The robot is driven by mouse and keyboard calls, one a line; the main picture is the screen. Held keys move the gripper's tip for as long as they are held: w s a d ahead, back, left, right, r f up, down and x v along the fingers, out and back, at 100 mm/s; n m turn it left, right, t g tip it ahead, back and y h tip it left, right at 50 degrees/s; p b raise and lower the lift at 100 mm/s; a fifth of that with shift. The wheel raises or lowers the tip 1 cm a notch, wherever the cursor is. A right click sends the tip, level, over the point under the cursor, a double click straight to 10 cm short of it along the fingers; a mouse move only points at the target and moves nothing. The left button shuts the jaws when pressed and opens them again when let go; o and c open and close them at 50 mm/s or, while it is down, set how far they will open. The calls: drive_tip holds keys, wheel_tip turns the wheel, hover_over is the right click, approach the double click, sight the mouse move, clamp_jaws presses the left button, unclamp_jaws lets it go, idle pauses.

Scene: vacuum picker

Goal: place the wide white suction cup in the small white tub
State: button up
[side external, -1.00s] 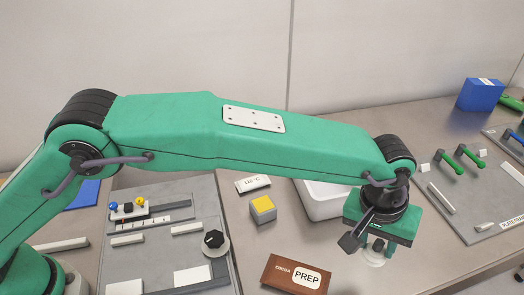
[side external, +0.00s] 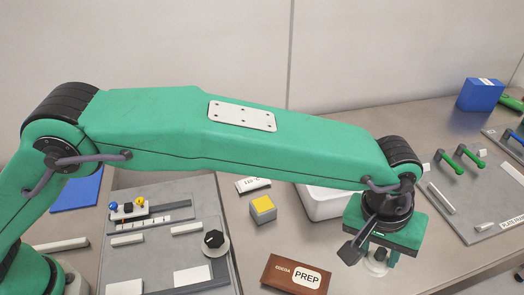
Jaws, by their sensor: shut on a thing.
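My gripper (side external: 377,259) is at the right, pointing down, shut on the wide white suction cup (side external: 376,267). The cup shows as a pale disc with a narrow neck between the green fingers, which partly hide it. Whether it touches the table is hard to tell. The small white tub (side external: 322,205) is behind and to the left of my gripper, partly hidden by my arm. The gripper and cup are in front of the tub in the picture, not over its visible opening.
A brown cocoa packet marked PREP (side external: 295,275) lies left of the gripper. A yellow-topped grey cube (side external: 263,209) stands left of the tub. A grey board with a black knob (side external: 214,239) is at the left. A grey board with green handles (side external: 470,200) is at the right.

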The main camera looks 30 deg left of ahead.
drive_tip(key=w+a+n, duration=0.1)
drive_tip(key=w+a, duration=0.6)
drive_tip(key=w, duration=0.5)
drive_tip(key=n, duration=0.1)
hover_over(330, 193)
drive_tip(key=shift+t+y, duration=0.3)
drive_tip(key=shift+s+a+f, duration=0.1)
drive_tip(key=shift+s+f, duration=0.05)
drive_tip(key=shift+f, duration=1.55)
drive_tip(key=shift+s+a+f, duration=0.1)
drive_tip(key=shift+s+f, duration=0.05)
drive_tip(key=shift+f, duration=1.6)
drive_tip(key=shift+s+f, duration=0.15)
drive_tip(key=shift+f, duration=1.55)
drive_tip(key=shift+f, duration=0.1)
drive_tip(key=o, duration=1)
drive_tip(key=shift+c, duration=0.2)
drive_tip(key=v, duration=1.2)
